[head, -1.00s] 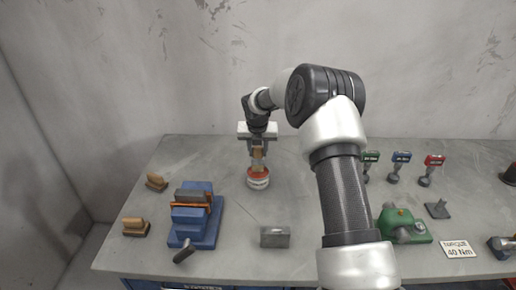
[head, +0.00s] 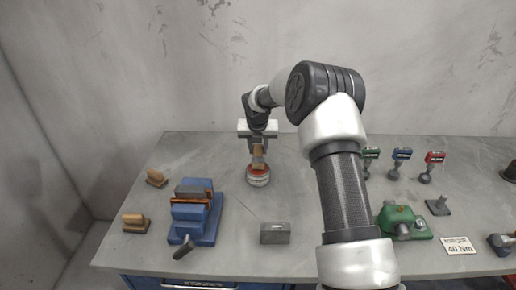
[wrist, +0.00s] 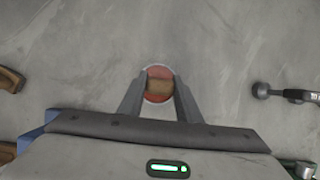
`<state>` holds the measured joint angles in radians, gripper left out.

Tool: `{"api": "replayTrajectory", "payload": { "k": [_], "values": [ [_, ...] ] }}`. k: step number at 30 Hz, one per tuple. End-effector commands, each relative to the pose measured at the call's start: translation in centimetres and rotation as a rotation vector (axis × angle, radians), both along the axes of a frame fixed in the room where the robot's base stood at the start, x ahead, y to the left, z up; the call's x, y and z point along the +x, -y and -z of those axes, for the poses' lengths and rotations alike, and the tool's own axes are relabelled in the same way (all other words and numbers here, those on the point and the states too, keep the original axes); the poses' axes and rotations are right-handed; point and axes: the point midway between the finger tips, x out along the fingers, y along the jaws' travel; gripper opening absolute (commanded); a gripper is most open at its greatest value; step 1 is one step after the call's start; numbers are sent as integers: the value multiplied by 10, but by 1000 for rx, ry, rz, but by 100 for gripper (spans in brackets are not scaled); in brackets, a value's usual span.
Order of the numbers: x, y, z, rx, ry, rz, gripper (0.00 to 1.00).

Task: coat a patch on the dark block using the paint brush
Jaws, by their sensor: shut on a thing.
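My gripper (head: 258,146) points down at the back of the bench, above a small round tin (head: 258,179) with a red rim and pale label. It is shut on the tan handle of the paint brush (head: 258,159). The brush is upright over the tin; its lower end is hidden, so I cannot tell how deep it is. In the wrist view the brush (wrist: 158,90) sits between the fingers over the red tin (wrist: 157,72). A dark grey block (head: 275,233) lies near the bench's front edge. Another dark grey piece (head: 192,191) sits in the blue vise (head: 205,236).
Bare bench lies between tin and block.

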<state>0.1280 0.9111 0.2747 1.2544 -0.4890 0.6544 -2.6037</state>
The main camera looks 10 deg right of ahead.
Motion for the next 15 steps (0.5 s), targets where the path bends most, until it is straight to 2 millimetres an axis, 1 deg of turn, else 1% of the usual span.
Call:
{"api": "replayTrajectory", "payload": {
  "k": [15],
  "values": [
    [0, 0, 6, 0, 1, 0, 9]
  ]
}}
